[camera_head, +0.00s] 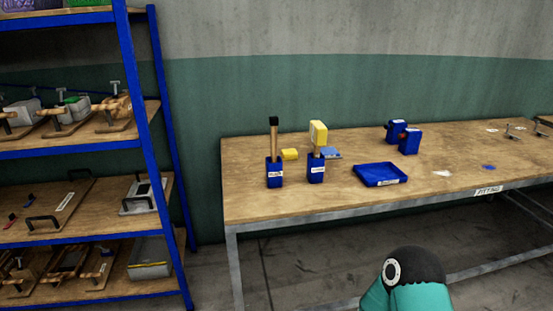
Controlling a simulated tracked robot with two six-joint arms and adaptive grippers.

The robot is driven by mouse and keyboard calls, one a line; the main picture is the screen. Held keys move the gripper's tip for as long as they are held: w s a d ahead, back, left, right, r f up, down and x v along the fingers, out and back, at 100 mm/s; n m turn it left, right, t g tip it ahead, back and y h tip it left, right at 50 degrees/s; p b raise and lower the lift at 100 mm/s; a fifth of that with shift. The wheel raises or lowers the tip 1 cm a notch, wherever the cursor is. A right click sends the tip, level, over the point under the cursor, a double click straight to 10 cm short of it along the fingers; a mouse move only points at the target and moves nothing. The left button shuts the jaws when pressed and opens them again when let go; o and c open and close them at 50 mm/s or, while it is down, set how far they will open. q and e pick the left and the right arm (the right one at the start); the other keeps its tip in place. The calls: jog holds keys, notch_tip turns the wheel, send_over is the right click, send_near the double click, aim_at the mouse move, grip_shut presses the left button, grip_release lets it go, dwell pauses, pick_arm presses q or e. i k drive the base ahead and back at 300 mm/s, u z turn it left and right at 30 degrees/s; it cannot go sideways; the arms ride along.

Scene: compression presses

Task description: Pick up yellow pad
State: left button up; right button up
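Two yellow things are on the wooden table (245,203). A small yellow block (290,154) lies flat behind the blue holders. A larger upright yellow block (318,131) sits above the right blue holder (316,171), seemingly on a handle standing in it. I cannot tell which one is the yellow pad. Neither gripper shows; only a teal and black part of my own arm is at the bottom, below the table's front edge.
A dark-tipped brush (274,135) stands in the left blue holder (274,174). A light-blue piece (331,153), an empty-looking blue tray (380,175) and two blue boxes (410,141) are to the right. A loaded blue shelf (150,190) stands left. The table's front left is clear.

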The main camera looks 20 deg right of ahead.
aim_at(288, 154)
jog(key=z, duration=0.15)
jog(key=i, duration=0.9)
jog(key=u, duration=0.2)
jog(key=k, duration=0.8)
jog(key=z, duration=0.2)
jog(key=i, duration=0.7)
jog(key=u, duration=0.05)
